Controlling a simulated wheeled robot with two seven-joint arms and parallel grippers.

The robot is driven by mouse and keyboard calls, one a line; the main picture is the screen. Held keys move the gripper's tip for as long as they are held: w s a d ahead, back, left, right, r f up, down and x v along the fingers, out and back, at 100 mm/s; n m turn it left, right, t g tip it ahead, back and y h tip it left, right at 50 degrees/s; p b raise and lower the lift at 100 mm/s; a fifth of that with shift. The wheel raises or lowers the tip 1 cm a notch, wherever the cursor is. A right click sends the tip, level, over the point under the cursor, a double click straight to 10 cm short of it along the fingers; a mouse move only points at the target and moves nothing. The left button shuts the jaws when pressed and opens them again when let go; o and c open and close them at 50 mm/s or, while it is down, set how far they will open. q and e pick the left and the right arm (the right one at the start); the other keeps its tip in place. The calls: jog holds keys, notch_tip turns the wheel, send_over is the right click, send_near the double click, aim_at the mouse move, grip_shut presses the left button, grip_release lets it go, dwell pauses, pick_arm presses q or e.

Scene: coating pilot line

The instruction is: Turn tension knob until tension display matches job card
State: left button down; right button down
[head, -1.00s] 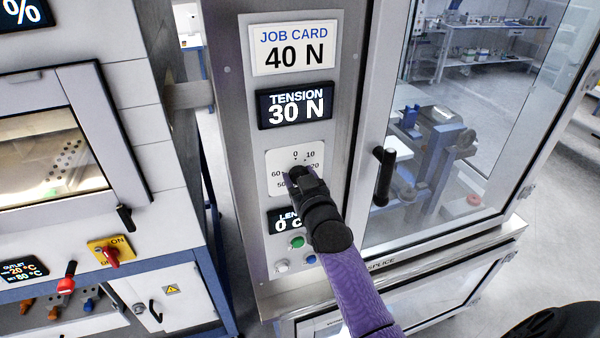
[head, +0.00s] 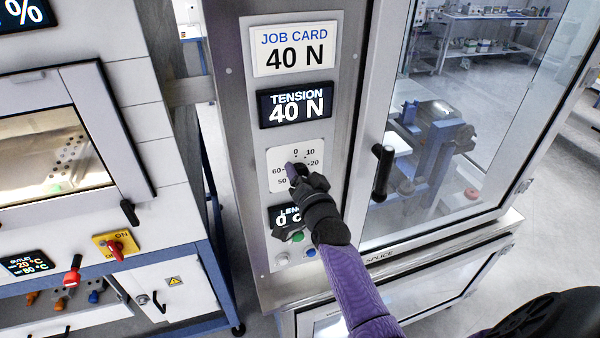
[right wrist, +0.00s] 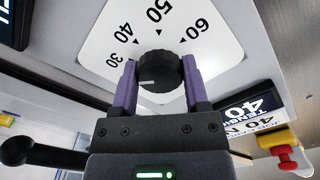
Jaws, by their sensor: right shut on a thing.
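The job card (head: 294,49) at the top of the panel reads 40 N. The tension display (head: 295,104) below it also reads 40 N. The white dial plate (head: 282,156) carries numbers around the tension knob. My right gripper (head: 296,173) covers much of the knob in the head view. In the right wrist view the black ribbed knob (right wrist: 158,72) sits between the two purple fingers of my right gripper (right wrist: 158,80), which is shut on it. A pale line shows on the knob. My left gripper is not in view.
A length display (head: 284,217) is partly hidden behind my right gripper, with a green button (head: 298,237) and a blue button (head: 310,253) below. A black door handle (head: 383,172) stands out to the right. A red-and-yellow switch (head: 116,246) is at the left.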

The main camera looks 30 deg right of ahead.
jog(key=shift+m, duration=0.6)
jog(key=shift+c, duration=0.4)
grip_release()
jog(key=v, duration=1)
jog(key=shift+f, duration=0.1)
